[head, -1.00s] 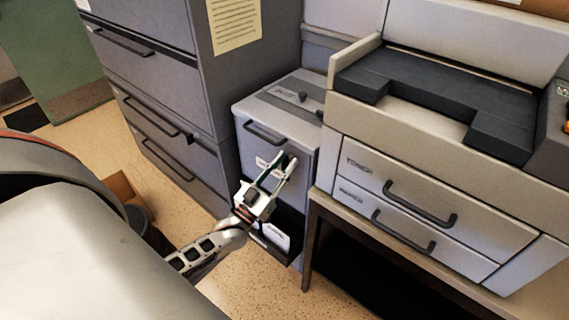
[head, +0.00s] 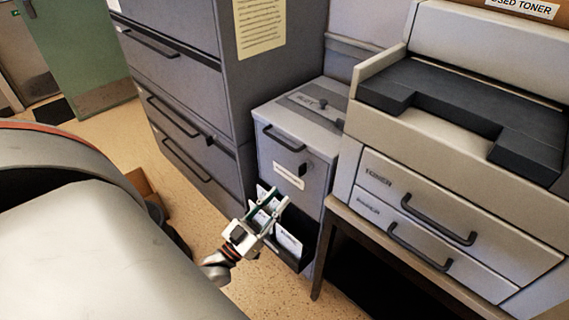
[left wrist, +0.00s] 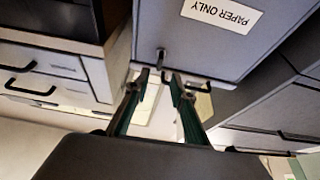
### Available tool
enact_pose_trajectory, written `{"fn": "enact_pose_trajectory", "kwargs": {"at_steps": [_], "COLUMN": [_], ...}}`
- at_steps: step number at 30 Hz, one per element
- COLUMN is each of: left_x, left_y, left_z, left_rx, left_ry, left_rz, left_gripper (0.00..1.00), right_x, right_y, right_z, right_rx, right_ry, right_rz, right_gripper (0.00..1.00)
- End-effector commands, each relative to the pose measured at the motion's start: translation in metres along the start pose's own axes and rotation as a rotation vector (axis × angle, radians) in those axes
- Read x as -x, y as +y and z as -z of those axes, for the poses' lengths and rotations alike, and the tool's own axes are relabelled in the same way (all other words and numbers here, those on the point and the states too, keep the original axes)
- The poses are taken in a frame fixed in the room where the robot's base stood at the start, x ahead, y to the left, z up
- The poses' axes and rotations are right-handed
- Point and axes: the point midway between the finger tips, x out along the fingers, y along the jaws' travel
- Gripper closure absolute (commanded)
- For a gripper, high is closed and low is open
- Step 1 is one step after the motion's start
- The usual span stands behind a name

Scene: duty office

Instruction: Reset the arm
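My left gripper (head: 273,196) is in the middle of the head view, with its two fingers apart and nothing between them. It shows in front of the grey cabinet (head: 322,168), just below the cabinet's white label (head: 289,176). In the left wrist view the same fingertips (left wrist: 157,77) stand apart, with a grey face marked "PAPER ONLY" (left wrist: 220,14) beyond them. I cannot tell the exact gap between fingers and cabinet. My right gripper is in neither view.
White paper (head: 288,241) sits in the dark opening low in the grey cabinet, partly behind my gripper. A tall filing cabinet (head: 180,75) stands to the left. A printer (head: 440,150) with handled drawers rests on a stand to the right. Speckled floor (head: 262,292) shows below.

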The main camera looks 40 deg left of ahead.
Motion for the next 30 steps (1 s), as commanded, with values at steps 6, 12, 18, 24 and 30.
{"fn": "enact_pose_trajectory", "kwargs": {"at_steps": [6, 12, 18, 24, 30], "left_x": [0.004, 0.004, 0.004, 0.006, 0.025], "left_y": [0.0, 0.0, 0.0, 0.018, 0.081], "left_z": [0.001, 0.0, 0.0, -0.003, -0.017], "left_rx": [0.0, 0.0, 0.0, -0.006, -0.031], "left_ry": [0.002, 0.001, 0.001, -0.06, -0.3], "left_rz": [0.0, 0.0, 0.0, -0.021, -0.095], "left_gripper": [0.76, 0.76, 0.76, 0.76, 0.76], "right_x": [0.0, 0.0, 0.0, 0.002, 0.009], "right_y": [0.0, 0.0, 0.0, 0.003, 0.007], "right_z": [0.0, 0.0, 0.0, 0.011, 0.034], "right_rx": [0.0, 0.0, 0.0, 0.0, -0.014], "right_ry": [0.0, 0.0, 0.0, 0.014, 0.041], "right_rz": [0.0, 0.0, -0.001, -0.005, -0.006], "right_gripper": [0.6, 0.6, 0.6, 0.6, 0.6]}}
